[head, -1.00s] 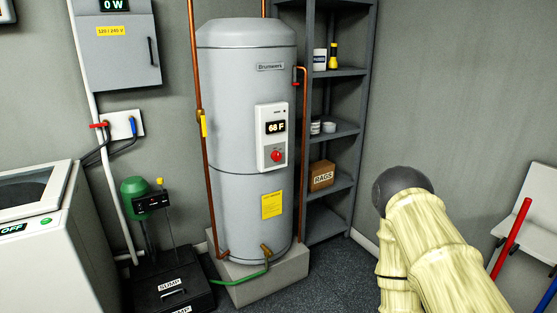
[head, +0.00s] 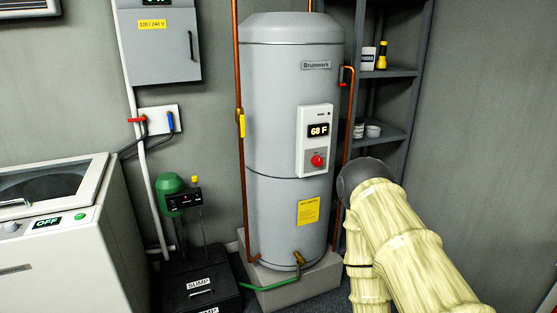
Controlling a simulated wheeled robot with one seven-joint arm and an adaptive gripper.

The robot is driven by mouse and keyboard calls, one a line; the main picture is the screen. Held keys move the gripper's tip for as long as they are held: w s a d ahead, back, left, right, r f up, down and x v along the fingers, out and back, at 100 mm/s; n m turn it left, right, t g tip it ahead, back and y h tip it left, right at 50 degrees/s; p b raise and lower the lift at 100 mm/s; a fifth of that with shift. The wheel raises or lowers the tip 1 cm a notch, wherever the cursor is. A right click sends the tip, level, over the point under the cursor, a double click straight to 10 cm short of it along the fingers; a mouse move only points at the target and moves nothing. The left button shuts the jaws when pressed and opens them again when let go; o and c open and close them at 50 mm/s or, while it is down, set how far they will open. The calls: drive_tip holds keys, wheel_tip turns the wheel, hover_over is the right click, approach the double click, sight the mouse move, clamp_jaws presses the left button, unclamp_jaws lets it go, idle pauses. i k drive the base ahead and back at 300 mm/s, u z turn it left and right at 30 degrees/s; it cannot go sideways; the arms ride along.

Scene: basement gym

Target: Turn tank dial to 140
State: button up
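My gripper is not in view.
A grey shelf unit (head: 402,72) stands right of the tank. A copper pipe (head: 241,170) runs down the tank's left side. A green pump on a black sump box (head: 192,287) and a white washer (head: 85,235) stand at left. Some dark floor shows low beside the tank.

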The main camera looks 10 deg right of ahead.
sight(317, 161)
drive_tip(key=u, duration=0.2)
drive_tip(key=i, duration=0.85)
drive_tip(key=z, duration=0.35)
